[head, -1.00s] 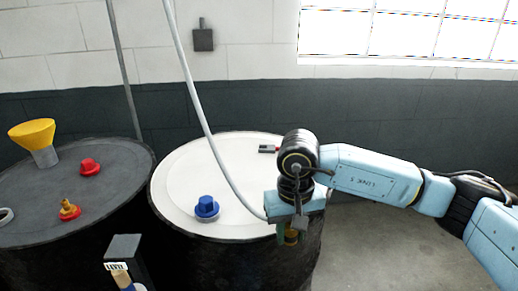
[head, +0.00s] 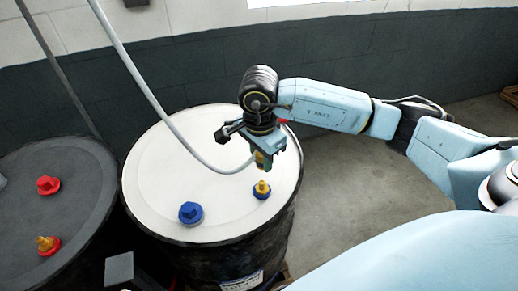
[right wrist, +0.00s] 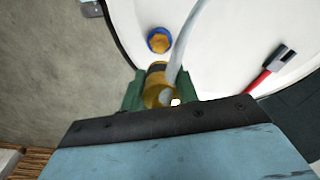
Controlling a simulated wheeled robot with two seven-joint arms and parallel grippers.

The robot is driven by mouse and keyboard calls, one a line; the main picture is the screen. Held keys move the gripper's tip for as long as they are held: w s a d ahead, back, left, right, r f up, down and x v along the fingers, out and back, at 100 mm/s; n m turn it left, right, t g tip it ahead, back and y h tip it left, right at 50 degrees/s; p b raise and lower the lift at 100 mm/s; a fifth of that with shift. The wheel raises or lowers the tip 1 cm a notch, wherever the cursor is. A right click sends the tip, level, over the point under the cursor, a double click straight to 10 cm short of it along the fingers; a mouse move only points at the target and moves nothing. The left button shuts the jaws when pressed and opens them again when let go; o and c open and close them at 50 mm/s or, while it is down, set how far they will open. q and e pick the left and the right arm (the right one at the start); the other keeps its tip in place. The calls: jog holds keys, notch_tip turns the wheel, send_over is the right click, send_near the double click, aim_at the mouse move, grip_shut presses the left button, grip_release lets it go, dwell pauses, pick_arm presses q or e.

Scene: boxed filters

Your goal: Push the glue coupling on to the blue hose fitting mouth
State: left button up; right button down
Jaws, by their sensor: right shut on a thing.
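My right gripper (head: 262,160) is shut on the brass-yellow glue coupling (right wrist: 157,85), which is at the end of a grey hose (head: 150,93). The green fingers grip its sides in the right wrist view. The blue hose fitting (head: 262,190), a blue ring with a yellow mouth, stands on the white drum lid (head: 205,150) near its right edge. It also shows in the right wrist view (right wrist: 159,40), beyond the coupling. The coupling is above and slightly behind it in the head view, apart from it. My left gripper is not in view.
A blue cap (head: 190,213) stands left of the fitting on the same lid. A dark drum (head: 60,190) at left bears red and brass fittings. A red-handled tool (right wrist: 265,78) lies on the white lid. Bare floor (head: 345,175) is right of the drum.

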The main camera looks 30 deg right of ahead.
aim_at(261, 183)
jog(key=shift+s, duration=0.1)
jog(key=shift+f+b, duration=0.1)
jog(key=shift+b, duration=0.35)
jog(key=shift+f+y+b, duration=0.25)
jog(key=shift+y+b, duration=0.05)
jog(key=shift+b, duration=0.05)
notch_tip(261, 183, down, 5)
jog(key=b, duration=0.5)
jog(key=shift+b, duration=0.8)
dwell(1.3)
jog(key=shift+f+b, duration=2.1)
